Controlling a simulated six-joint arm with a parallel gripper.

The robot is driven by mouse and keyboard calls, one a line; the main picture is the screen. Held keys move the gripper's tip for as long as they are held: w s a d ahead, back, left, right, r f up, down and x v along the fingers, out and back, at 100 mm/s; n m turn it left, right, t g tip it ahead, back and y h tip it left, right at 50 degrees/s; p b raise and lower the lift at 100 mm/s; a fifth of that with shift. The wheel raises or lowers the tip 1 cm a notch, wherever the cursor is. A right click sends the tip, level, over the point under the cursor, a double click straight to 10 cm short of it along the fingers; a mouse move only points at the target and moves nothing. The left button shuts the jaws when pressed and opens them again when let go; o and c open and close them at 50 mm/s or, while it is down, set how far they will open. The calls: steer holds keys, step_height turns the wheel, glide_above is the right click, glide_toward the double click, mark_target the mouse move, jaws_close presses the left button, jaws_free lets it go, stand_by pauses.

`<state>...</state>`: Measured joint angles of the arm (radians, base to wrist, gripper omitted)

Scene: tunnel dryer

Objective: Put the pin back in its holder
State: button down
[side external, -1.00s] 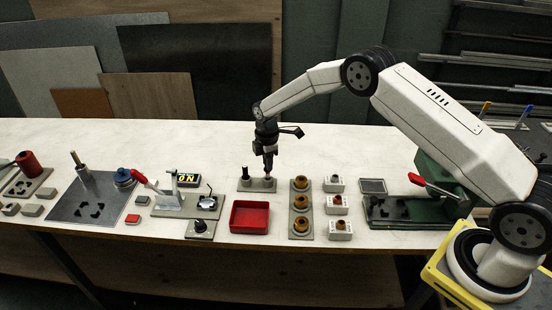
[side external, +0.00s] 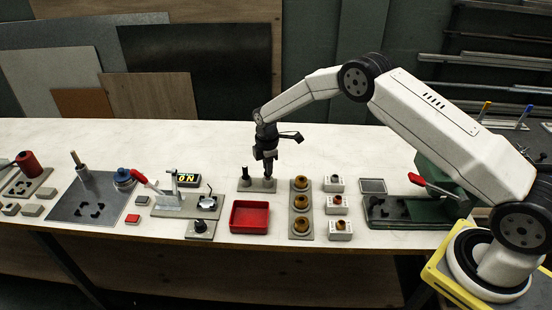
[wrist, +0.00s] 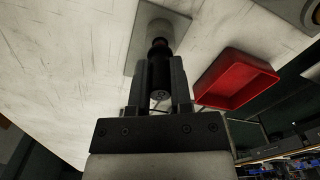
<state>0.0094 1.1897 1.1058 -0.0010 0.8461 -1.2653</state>
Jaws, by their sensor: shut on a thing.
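The holder is a small grey plate (side external: 257,187) on the bench, left of the ring blocks. A black upright post (side external: 244,176) stands at its left end. My gripper (side external: 270,173) points down over the plate's right end, just above or touching it; the gap is too small to tell. In the wrist view, my gripper (wrist: 161,82) is shut on the pin (wrist: 160,95), whose dark round end shows between the fingers. The fingers hide most of the pin. The plate (wrist: 140,40) also shows there, behind a black knobbed part. Whether the pin is inside the holder cannot be seen.
A red tray (side external: 249,217) lies in front of the holder. A strip with ring parts (side external: 301,229) and several white blocks (side external: 337,208) stand to the right. A toggle clamp (side external: 172,201) is to the left. The bench behind is clear.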

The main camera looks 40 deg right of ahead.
steer(key=shift+f, duration=0.85)
steer(key=shift+c, duration=2.2)
jaws_free()
steer(key=shift+r, duration=3.85)
